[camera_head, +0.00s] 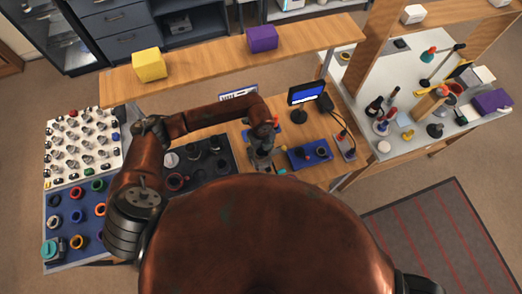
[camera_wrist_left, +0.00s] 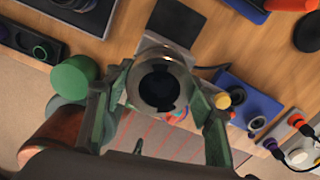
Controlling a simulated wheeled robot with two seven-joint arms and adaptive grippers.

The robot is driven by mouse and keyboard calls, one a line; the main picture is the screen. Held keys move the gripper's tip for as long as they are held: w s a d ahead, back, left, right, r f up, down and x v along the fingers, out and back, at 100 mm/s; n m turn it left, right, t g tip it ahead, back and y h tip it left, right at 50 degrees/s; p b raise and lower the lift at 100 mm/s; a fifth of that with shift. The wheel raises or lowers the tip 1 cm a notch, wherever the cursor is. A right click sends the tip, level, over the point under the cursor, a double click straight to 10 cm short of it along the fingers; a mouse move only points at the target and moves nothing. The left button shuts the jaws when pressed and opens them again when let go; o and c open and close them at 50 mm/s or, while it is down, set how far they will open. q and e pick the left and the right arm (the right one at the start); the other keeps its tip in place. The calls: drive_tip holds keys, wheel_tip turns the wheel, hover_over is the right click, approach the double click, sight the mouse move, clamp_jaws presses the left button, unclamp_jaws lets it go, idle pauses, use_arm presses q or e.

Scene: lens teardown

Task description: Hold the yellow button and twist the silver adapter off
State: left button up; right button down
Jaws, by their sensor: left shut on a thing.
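In the left wrist view, the silver adapter (camera_wrist_left: 160,62) is a metal ring with a dark, notched opening facing the camera. My left gripper (camera_wrist_left: 160,88) is shut on it, one finger on each side. In the head view my left gripper (camera_head: 262,150) is small and points down over the wooden bench. A small yellow round part (camera_wrist_left: 237,96), possibly the yellow button, shows just right of the right finger; I cannot tell what it is attached to. What lies beneath the adapter is hidden. My right gripper is not in view.
A blue tray (camera_head: 296,165) with small parts is right of the gripper, near a small monitor (camera_head: 307,93). Dark trays with lens parts lie to the left. A green cylinder (camera_wrist_left: 74,80) stands close to the left finger. A shelf with yellow and purple boxes spans behind.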

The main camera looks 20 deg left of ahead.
sight(261, 152)
use_arm(q)
drive_tip(key=shift+r+p, duration=0.55)
drive_tip(key=shift+r, duration=0.3)
drive_tip(key=shift+r, duration=0.25)
idle(0.5)
drive_tip(key=shift+r+p, duration=1.75)
drive_tip(key=shift+r, duration=0.65)
